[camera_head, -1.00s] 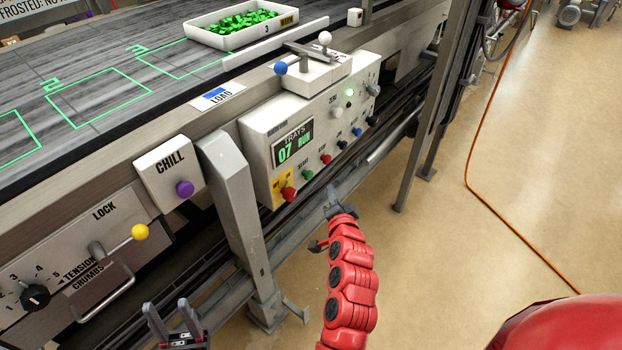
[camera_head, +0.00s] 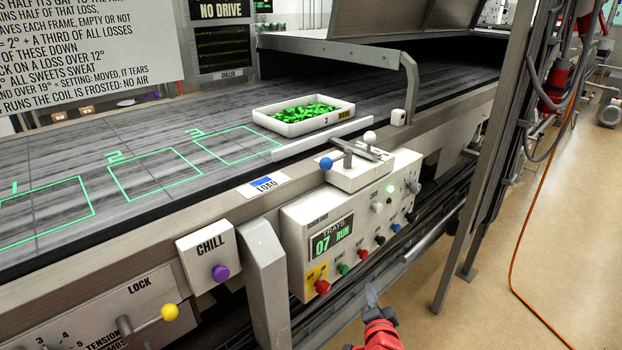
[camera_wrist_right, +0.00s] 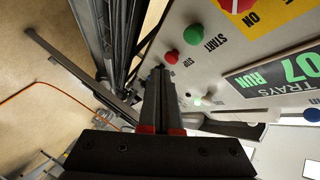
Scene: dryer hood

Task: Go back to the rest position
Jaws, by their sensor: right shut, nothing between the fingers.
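My right gripper (camera_head: 371,296) shows at the bottom of the head view, on the end of my red arm. It is shut and empty. It is in front of and below the white control panel (camera_head: 298,238), apart from it as far as I can tell. In the right wrist view the dark closed fingers (camera_wrist_right: 161,85) point up the picture, with the red STOP button (camera_wrist_right: 171,57) and green START button (camera_wrist_right: 193,34) beyond and to the right. My left gripper is out of view.
A belt table carries a white tray (camera_head: 262,115) of green pieces. A CHILL box (camera_head: 208,255) with a purple knob and a yellow-knobbed lever (camera_head: 150,322) are at left. A metal post (camera_head: 478,190) stands right of the panel. Bare floor (camera_head: 540,225) lies farther right, crossed by an orange cable.

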